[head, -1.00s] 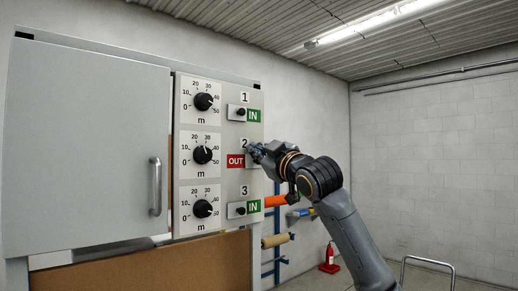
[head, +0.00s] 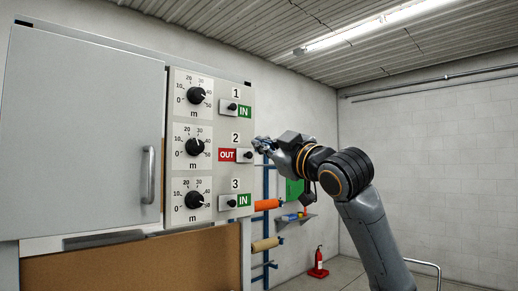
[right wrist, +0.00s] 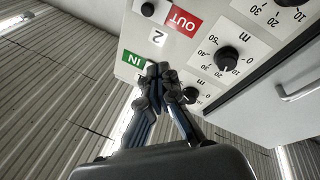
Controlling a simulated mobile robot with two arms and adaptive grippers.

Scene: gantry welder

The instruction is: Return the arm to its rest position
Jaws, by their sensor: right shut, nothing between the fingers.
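My right gripper (head: 262,146) is shut and empty, just right of the panel's edge beside row 2 in the head view. In the right wrist view my right gripper (right wrist: 160,72) has its fingertips together in front of the upside-down panel. The control panel (head: 214,165) has three rows, each with a dial and a small black switch. The row 2 switch (head: 248,155) stands beside a red OUT label (head: 229,155). Rows 1 and 3 show green IN labels. A gap shows between the gripper and the row 2 switch. My left gripper is not in view.
A grey cabinet door (head: 85,120) with a handle (head: 148,175) is left of the panel. Behind my arm are a rack with an orange roll (head: 267,205) and a tan roll (head: 265,244). A red fire extinguisher (head: 318,262) stands on the floor. Free room lies at the right.

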